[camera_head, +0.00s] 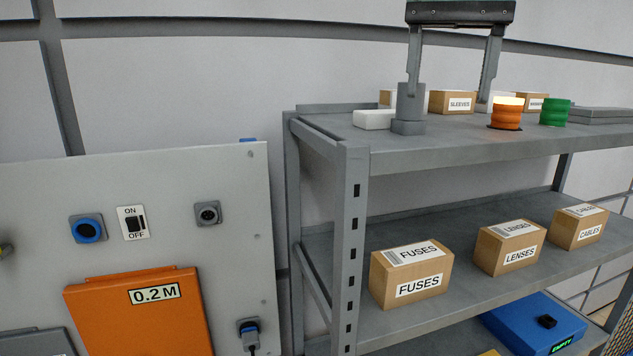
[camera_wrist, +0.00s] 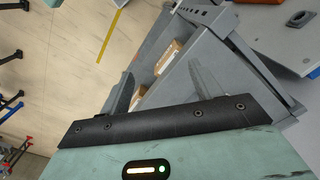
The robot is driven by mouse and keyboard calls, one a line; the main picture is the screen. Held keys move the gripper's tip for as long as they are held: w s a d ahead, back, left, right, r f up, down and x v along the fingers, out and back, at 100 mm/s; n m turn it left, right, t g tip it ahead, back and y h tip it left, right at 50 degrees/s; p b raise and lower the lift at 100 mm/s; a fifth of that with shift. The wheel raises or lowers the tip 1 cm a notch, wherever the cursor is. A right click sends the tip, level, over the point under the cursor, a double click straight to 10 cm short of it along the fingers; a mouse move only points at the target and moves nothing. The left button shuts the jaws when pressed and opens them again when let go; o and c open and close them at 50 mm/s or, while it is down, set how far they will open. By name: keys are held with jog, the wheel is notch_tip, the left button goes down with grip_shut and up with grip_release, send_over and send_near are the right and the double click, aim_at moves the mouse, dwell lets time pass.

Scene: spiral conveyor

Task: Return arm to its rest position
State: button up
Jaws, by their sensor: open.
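My gripper (camera_head: 448,100) hangs at the top of the head view with its two fingers pointing down, spread wide apart and with nothing held between them. The left finger overlaps a grey cylindrical part (camera_head: 409,108) on the top shelf; I cannot tell whether they touch. The right finger shows in front of the small boxes at the back. In the wrist view my gripper (camera_wrist: 160,75) also shows open, its fingers reaching toward the grey shelf unit (camera_wrist: 190,40).
The shelf unit (camera_head: 352,220) carries FUSES (camera_head: 411,275), LENSES (camera_head: 509,247) and CABLES (camera_head: 578,228) boxes. Orange (camera_head: 507,114) and green (camera_head: 555,112) ribbed items stand on top. A blue case (camera_head: 525,325) sits below. A grey panel (camera_head: 170,180) stands at the left.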

jog(key=s+a+f+n, duration=0.3)
jog(key=a+f+n, duration=0.1)
jog(key=f, duration=0.6)
jog(key=s+d+f+n, duration=0.1)
jog(key=s+f+n, duration=0.3)
jog(key=s+f, duration=0.55)
jog(key=s+d+f+n, duration=0.1)
jog(key=s+f+n, duration=0.3)
jog(key=s+f, duration=0.55)
notch_tip(320, 180, down, 22)
jog(key=w+b, duration=0.2)
jog(key=b, duration=1.6)
jog(key=shift+w+d+n, duration=0.15)
jog(key=shift+d+n, duration=0.1)
jog(key=shift+n, duration=0.05)
jog(key=shift+r, duration=0.1)
